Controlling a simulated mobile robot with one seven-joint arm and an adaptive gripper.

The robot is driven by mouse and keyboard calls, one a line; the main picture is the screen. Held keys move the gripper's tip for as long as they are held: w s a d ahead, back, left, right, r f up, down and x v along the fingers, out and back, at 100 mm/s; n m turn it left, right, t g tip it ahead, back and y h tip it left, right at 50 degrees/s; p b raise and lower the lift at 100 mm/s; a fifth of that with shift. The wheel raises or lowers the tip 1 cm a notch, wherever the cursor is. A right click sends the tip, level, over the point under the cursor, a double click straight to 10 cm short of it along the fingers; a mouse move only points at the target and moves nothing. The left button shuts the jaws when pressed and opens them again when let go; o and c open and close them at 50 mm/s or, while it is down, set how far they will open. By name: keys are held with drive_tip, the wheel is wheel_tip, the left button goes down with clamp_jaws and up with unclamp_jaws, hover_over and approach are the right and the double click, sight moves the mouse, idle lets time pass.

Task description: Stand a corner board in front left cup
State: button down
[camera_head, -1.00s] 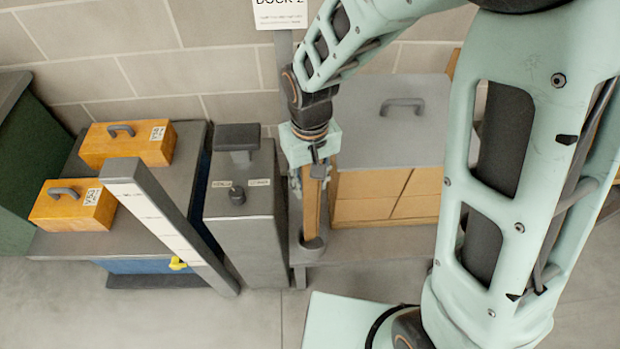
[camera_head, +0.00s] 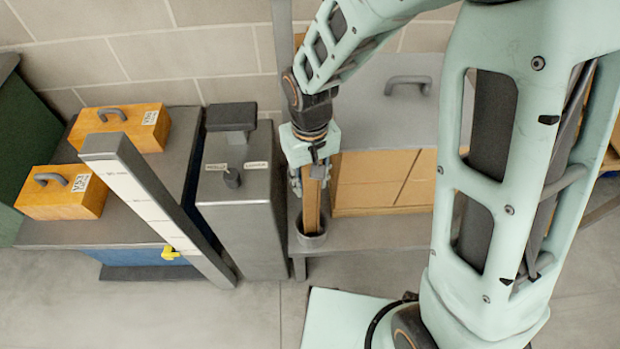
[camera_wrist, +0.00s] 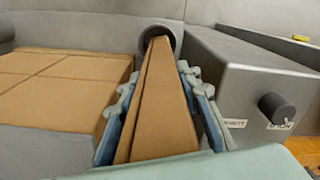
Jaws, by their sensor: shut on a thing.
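A tan corner board (camera_head: 311,205) stands close to upright, its lower end inside a round grey cup (camera_head: 310,238) on the low grey shelf. My gripper (camera_head: 311,178) is shut on the board's upper part, above the cup. In the wrist view the board (camera_wrist: 162,105) runs away from me between the gripper's two fingers (camera_wrist: 165,112), and its far end is at the mouth of the cup (camera_wrist: 160,36). Whether the board's end rests on the cup's bottom is hidden.
A grey box with a knob (camera_head: 240,215) stands close left of the cup. A tilted white-marked post (camera_head: 160,205) leans further left, near two orange cases (camera_head: 62,193). Cartons (camera_head: 385,185) under a handled grey lid (camera_head: 385,120) stand right of the board.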

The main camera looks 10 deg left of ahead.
drive_tip(key=c, duration=1.3)
unclamp_jaws()
wheel_tip(320, 180, up, 12)
drive_tip(key=shift+r, duration=0.1)
